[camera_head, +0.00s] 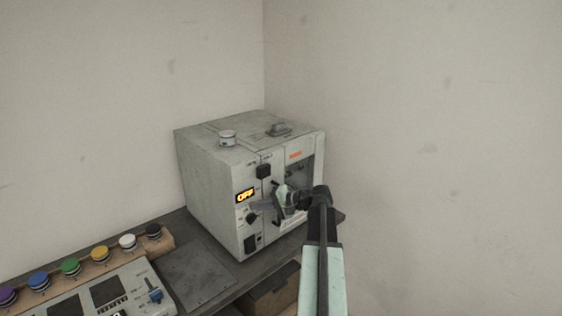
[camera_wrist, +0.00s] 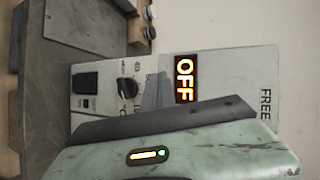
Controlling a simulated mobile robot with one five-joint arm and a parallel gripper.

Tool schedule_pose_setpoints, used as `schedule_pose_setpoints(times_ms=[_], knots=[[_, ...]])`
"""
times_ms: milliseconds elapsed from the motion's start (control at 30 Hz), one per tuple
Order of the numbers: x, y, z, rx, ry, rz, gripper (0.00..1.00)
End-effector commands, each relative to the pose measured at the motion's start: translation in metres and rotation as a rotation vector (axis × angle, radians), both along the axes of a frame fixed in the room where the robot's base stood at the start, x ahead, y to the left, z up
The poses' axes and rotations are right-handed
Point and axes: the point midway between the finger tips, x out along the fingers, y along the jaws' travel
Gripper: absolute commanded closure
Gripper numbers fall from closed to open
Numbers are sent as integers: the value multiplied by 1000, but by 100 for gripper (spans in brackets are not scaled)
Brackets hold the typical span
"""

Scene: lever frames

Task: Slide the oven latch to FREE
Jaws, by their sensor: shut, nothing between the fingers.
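The oven (camera_head: 215,180) is a pale grey box on the bench in the corner. A black block (camera_head: 264,170), which looks like the latch, sits high on its front panel. The word FREE (camera_wrist: 265,105) is printed near the panel's top end, at the right of the wrist view. My gripper (camera_head: 262,207) is shut and empty in front of the panel, below the black block and right of the display. In the wrist view my gripper (camera_wrist: 165,120) covers the lower part, and the latch is hidden there. I cannot tell whether the gripper touches the oven.
The lit display (camera_head: 245,195) reads OFF. A dark knob (camera_wrist: 128,90) and a black switch (camera_wrist: 87,82) lie below it on the panel. A console (camera_head: 110,295) and a row of coloured knobs (camera_head: 70,267) stand at left. A bare plate (camera_head: 195,272) lies between.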

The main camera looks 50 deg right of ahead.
Motion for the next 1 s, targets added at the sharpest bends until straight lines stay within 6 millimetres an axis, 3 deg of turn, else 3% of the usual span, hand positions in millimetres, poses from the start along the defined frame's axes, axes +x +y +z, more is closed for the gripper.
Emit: schedule_pose_setpoints(times_ms=[33, 100, 200, 300, 733, 867, 1000], knots=[[-19, -49, 28, 40, -64, -79, 100], [-46, -99, 55, 87, -150, -162, 100], [-78, -146, 83, 131, -239, -245, 100], [-96, -169, 96, 152, -287, -287, 100], [-98, -173, 99, 157, -301, -297, 100], [-81, -171, 99, 158, -300, -295, 100], [-51, -166, 99, 157, -300, -295, 100]])
